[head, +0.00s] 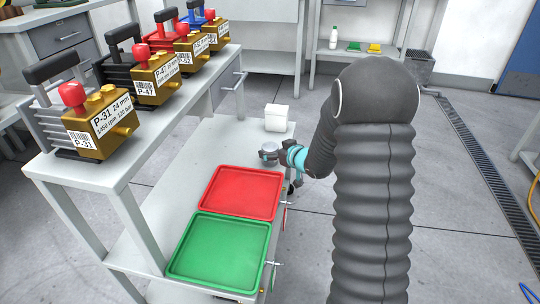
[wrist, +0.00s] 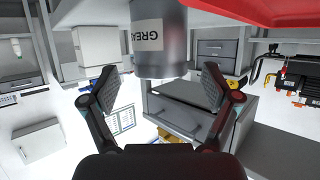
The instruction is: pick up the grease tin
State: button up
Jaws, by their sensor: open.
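The grease tin (head: 268,147) is a small grey round tin on the lower grey surface, beyond the red tray. In the wrist view, which is upside down, the grey tin (wrist: 160,45) shows at the top centre with a white label reading "GREA". My gripper (head: 287,156) is just right of the tin in the head view. In the wrist view my gripper (wrist: 160,87) is open, its fingers spread to either side of the tin's line. No grip on the tin shows; its exact gap to the fingertips is hard to tell.
A white box (head: 276,124) stands just behind the tin. A red tray (head: 207,190) and a green tray (head: 180,256) lie nearer on the same surface. Several labelled gold pumps (head: 106,122) stand on the raised shelf at left. Bare surface (head: 215,140) lies left of the tin.

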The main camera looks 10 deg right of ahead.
jog(key=shift+x, duration=1.5)
jog(key=shift+s, duration=0.1)
jog(key=shift+c, duration=0.2)
jog(key=c, duration=1.4)
